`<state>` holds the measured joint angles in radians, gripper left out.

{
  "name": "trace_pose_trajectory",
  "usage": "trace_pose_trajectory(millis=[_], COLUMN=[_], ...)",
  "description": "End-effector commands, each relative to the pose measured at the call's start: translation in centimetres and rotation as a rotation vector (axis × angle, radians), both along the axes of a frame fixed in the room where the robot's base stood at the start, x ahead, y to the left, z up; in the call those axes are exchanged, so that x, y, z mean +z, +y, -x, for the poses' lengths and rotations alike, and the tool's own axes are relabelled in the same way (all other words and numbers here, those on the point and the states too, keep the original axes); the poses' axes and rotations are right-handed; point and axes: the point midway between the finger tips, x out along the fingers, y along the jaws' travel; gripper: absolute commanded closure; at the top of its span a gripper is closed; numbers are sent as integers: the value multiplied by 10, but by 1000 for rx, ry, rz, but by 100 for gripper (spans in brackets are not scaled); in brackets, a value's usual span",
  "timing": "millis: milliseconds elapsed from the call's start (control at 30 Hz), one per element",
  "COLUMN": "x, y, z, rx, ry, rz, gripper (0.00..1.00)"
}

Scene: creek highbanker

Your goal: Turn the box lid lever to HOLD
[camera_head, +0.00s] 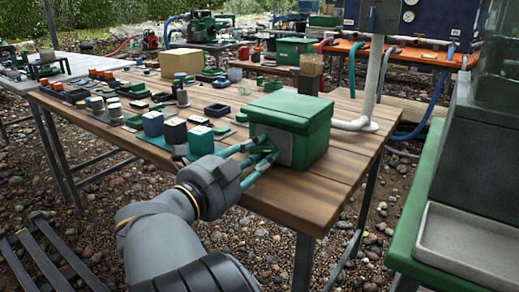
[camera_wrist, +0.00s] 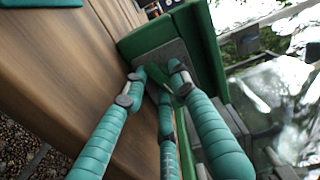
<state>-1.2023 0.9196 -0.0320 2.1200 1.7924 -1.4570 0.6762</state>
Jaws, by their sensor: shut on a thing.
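The green box (camera_head: 290,128) with its closed green lid (camera_head: 290,106) stands on the near right part of the wooden table. A grey plate (camera_head: 285,152) is on its near face and also shows in the wrist view (camera_wrist: 165,53). My gripper (camera_head: 266,150) has three teal fingers reaching to this plate. In the wrist view, my gripper's fingertips (camera_wrist: 160,80) are closed in around a small green lever (camera_wrist: 184,88) at the plate. The fingers hide much of the lever, and its labels and exact angle cannot be read.
The wooden table (camera_head: 335,165) is bare to the right of the box. A white pipe (camera_head: 372,85) stands behind the box. A green-edged bench (camera_head: 418,215) is at right.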

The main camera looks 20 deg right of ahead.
Motion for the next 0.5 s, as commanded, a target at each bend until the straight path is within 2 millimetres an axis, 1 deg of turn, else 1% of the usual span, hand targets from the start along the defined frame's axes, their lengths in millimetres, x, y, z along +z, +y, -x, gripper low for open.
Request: trace_pose_trajectory(millis=[33,300,500], x=[8,8,7], y=[1,1,1], z=[-1,-1,-1], rx=[4,3,3], ry=[15,126,164], rz=[31,120,152], gripper=[100,100,100])
